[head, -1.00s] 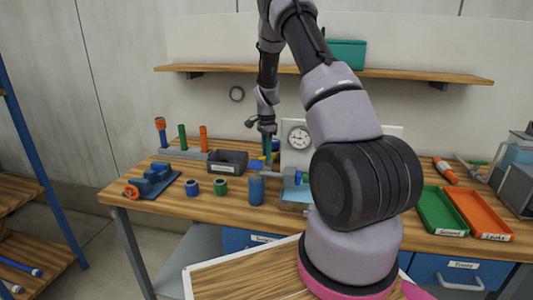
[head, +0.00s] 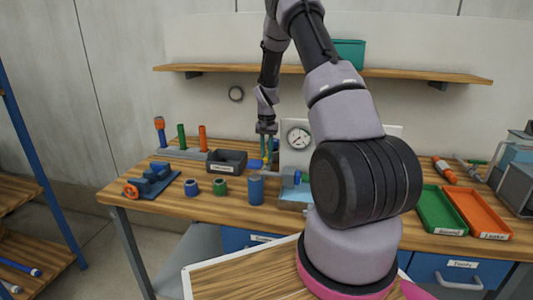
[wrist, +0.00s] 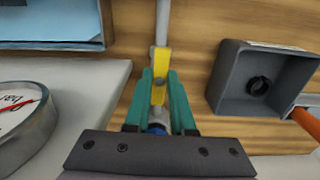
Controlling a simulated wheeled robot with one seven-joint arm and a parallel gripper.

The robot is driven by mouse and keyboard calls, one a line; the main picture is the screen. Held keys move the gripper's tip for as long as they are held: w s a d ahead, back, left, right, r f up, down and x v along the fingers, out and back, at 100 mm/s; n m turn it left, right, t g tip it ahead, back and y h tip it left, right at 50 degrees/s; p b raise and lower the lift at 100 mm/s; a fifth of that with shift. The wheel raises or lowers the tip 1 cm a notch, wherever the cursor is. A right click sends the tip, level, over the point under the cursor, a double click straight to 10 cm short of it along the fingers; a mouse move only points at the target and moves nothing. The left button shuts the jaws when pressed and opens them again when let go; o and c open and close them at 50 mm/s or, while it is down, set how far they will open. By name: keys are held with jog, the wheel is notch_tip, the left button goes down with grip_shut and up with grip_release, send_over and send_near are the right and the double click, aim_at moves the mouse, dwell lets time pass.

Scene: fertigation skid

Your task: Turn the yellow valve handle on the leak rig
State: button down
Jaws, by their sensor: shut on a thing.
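The yellow valve handle (wrist: 161,76) lies in the middle of the wrist view, on a grey pipe (wrist: 162,22) that runs up the picture. My gripper (wrist: 160,82) is shut on it, with one teal finger along each side of the handle. In the head view my gripper (head: 266,152) reaches down at the left edge of the rig's white panel (head: 291,158). The handle is small and mostly hidden there. A round pressure gauge (head: 299,137) is on the panel; it also shows at the left of the wrist view (wrist: 18,115).
A dark open bin (head: 227,161) stands left of the rig. A blue cylinder (head: 256,189) and two short rings stand in front. Green (head: 439,212) and orange (head: 477,211) trays lie at the right. A shelf (head: 400,76) runs above.

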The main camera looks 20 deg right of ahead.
aim_at(267, 156)
jog(key=shift+n, duration=0.3)
jog(key=c, duration=0.8)
grip_release()
jog(key=shift+o, duration=0.2)
notch_tip(267, 156, up, 11)
jog(key=shift+f, duration=0.1)
